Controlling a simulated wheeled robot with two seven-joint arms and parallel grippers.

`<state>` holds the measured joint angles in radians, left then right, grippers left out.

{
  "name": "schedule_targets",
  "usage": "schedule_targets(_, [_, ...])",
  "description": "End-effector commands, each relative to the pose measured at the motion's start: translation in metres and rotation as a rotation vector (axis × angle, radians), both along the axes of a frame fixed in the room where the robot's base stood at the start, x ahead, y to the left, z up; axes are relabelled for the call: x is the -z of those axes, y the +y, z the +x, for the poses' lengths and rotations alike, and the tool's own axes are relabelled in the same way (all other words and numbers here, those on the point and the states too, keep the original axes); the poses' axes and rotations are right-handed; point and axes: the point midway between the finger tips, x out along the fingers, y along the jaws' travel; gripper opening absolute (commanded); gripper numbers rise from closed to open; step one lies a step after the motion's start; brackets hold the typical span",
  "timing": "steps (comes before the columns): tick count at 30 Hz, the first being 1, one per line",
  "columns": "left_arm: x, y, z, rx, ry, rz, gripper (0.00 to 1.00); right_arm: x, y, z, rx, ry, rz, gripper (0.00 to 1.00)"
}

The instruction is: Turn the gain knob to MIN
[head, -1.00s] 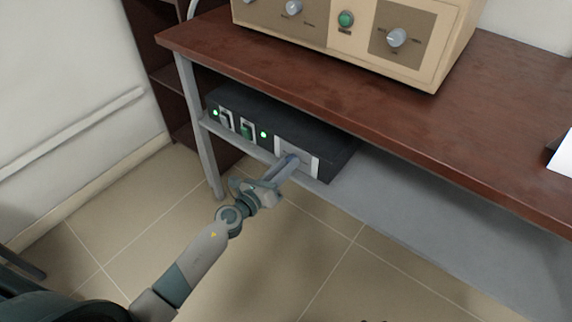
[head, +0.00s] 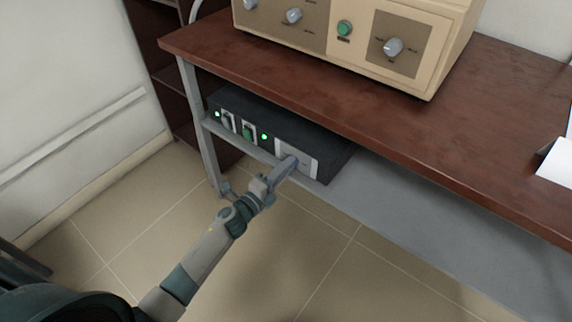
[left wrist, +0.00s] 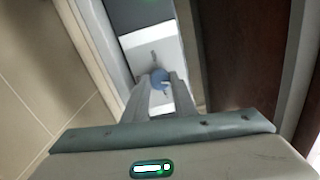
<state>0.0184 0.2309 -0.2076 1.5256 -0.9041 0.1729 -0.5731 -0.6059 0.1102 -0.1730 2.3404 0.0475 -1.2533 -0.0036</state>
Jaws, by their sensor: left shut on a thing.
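A black box unit (head: 262,122) sits on the shelf under the table, with a pale panel at the right end of its front. The gain knob is a small blue-grey knob (left wrist: 160,79) on that panel in the left wrist view. My left gripper (head: 291,163) reaches up to the panel and is shut on the knob, with one finger on each side of it. The gripper hides most of the knob in the head view. Short marks show on the panel around the knob, but the lettering is too small to read. My right gripper is not in view.
The brown tabletop (head: 420,145) overhangs the unit closely. A cream furnace (head: 385,42) with other knobs and a green button stands on it. A grey table leg (head: 199,130) is to the left. The shelf (head: 400,205) right of the unit is clear.

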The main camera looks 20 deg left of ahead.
Motion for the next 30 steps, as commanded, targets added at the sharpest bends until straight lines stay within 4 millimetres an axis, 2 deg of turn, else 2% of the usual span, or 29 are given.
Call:
schedule_targets(18, [-0.001,0.001,0.000,-0.002,0.202,-0.551,0.02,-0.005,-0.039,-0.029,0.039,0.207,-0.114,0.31])
schedule_targets(30, [0.000,0.001,0.000,-0.003,0.332,-0.906,0.02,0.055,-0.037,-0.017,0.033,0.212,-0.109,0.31])
